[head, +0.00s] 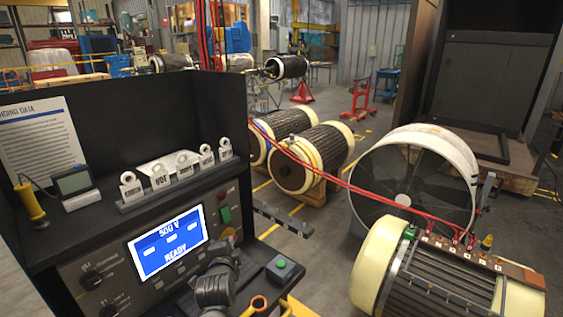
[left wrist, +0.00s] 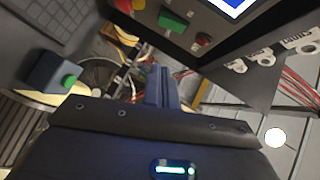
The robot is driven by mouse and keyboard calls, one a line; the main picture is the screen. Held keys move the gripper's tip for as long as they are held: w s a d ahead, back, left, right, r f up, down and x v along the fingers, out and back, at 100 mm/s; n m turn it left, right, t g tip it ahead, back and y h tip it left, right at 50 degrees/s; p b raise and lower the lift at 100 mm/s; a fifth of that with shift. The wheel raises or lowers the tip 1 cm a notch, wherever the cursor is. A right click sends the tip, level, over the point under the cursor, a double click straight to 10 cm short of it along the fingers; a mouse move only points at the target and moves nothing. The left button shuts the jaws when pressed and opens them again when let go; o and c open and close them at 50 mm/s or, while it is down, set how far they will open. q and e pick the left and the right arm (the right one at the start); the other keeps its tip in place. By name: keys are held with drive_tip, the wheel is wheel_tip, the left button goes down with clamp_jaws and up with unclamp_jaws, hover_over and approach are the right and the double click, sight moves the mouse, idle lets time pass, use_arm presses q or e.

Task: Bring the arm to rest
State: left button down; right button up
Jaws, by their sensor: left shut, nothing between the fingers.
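My left gripper (head: 217,285) is low in the head view, in front of the test panel (head: 65,285) and left of a small box with a green button (head: 282,268). In the left wrist view its two fingers (left wrist: 160,78) are together, with nothing between them. The panel's blue screen (head: 168,243) reads "500 V" and "READY". My right gripper is in neither view.
A shelf above the panel bears a rack of labelled ring tags (head: 177,172), a small meter (head: 74,183) and a yellow probe (head: 29,203). Red leads (head: 345,185) run to a rotor (head: 440,275) at right. Open floor shows beyond.

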use_arm(q)
drive_tip(key=s+f+n+g+h, duration=0.2)
drive_tip(key=s+f+n+g, duration=0.1)
drive_tip(key=s+f, duration=0.55)
drive_tip(key=s+a+f+n+g, duration=0.1)
drive_tip(key=s+f+n+g, duration=0.2)
drive_tip(key=s, duration=0.8)
drive_tip(key=s+a+f+n+g, duration=0.2)
drive_tip(key=s+f+n+g, duration=0.1)
drive_tip(key=s, duration=0.8)
drive_tip(key=s+a+f+n+g, duration=0.1)
drive_tip(key=s+f+n+g, duration=0.2)
drive_tip(key=s, duration=0.9)
wheel_tip(320, 180, down, 31)
drive_tip(key=s+g+b, duration=0.1)
drive_tip(key=s+b, duration=0.1)
drive_tip(key=b, duration=0.2)
drive_tip(key=s+a+f+g+b, duration=0.1)
drive_tip(key=s+a+f, duration=0.2)
drive_tip(key=s+f, duration=1.2)
drive_tip(key=shift+m+b, duration=0.3)
drive_tip(key=shift+m, duration=0.1)
